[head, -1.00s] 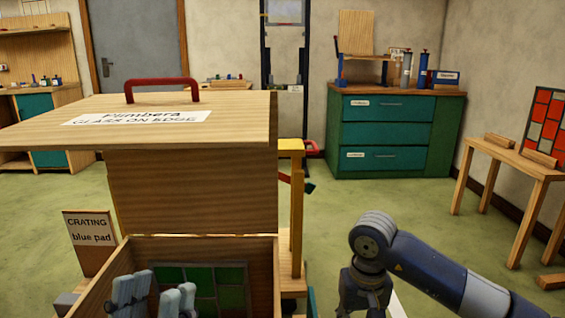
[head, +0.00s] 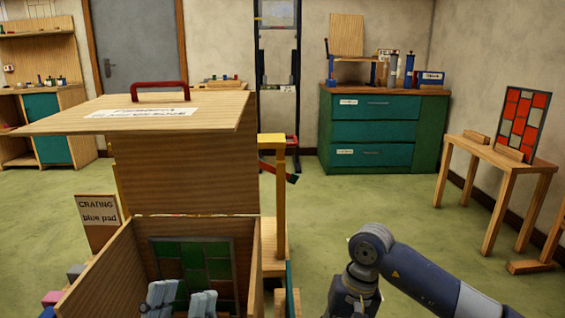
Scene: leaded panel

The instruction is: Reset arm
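My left gripper (head: 182,303) is at the bottom edge, its two grey fingers pointing up. There is a gap between them and nothing shows in it. It overlaps the inside of the wooden crate (head: 108,272); whether it is inside or in front of it I cannot tell. A leaded panel (head: 192,262) with green and red panes leans upright in the crate, behind the fingers. My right arm comes in from the lower right and bends down at its joint; its fingers are cut off below the picture.
The crate's lid (head: 215,112), with a red handle, stands out above it. A "CRATING blue pad" sign (head: 98,217) is beside it. A teal cabinet (head: 375,130) is at the back wall. A wooden table (head: 505,160) with a red-paned panel (head: 522,120) is at right. Green floor between is clear.

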